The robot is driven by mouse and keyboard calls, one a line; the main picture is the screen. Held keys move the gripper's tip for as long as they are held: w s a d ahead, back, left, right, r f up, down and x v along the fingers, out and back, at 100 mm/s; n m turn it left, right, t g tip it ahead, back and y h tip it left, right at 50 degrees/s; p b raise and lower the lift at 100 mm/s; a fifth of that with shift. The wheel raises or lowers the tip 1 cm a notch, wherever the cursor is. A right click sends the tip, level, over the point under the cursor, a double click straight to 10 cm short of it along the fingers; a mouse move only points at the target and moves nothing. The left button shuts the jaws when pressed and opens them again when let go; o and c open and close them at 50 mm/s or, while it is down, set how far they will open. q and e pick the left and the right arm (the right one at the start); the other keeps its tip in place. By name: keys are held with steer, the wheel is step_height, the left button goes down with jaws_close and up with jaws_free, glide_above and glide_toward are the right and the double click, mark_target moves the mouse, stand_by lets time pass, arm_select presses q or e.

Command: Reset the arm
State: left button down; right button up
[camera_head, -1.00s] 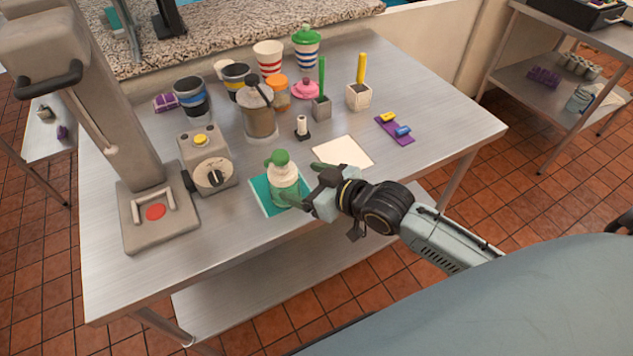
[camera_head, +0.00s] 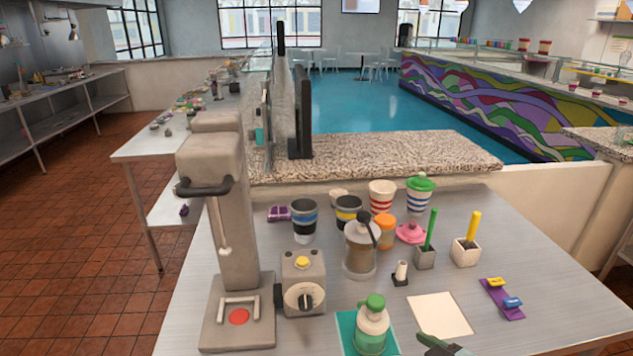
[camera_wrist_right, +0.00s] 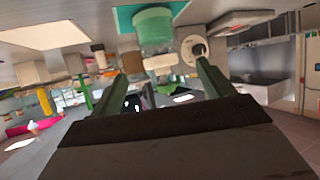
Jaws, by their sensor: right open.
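My right gripper (camera_head: 440,345) shows only as a green-grey fingertip at the bottom edge of the head view. It is to the right of the green-and-white bottle (camera_head: 372,328) and apart from it. The bottle stands upright on a teal mat (camera_head: 346,322). In the right wrist view the two green fingers of my right gripper (camera_wrist_right: 162,72) are spread, with nothing held between them. The bottle (camera_wrist_right: 153,28) shows beyond the fingertips, upside down in that tilted view. Most of the right arm is out of the head view. My left gripper is not in view.
A grey machine (camera_head: 225,235) and a dial box (camera_head: 303,283) stand left of the bottle. A jar (camera_head: 360,252), cups (camera_head: 381,198) and tool holders (camera_head: 466,252) stand behind. A white square (camera_head: 440,314) lies right of the bottle. The table's right side is mostly clear.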

steer(key=s+d+f+m+g+h, duration=0.1)
steer(key=s+f+g+h, duration=0.25)
steer(key=s, duration=0.55)
steer(key=s+d+f+m+g+h, duration=0.1)
steer(key=s+f+m+g+h, duration=0.3)
steer(key=s, duration=0.6)
step_height(320, 180, down, 24)
steer(key=n+g+y+b, duration=0.2)
steer(key=y+b, duration=0.1)
steer(key=s+d+f+g+b, duration=0.1)
steer(key=s+d+f+b, duration=0.2)
steer(key=s+f, duration=1.4)
step_height(320, 180, down, 3)
steer(key=shift+n+h+b, duration=0.3)
steer(key=shift+h+b, duration=0.05)
steer(key=shift+b, duration=0.15)
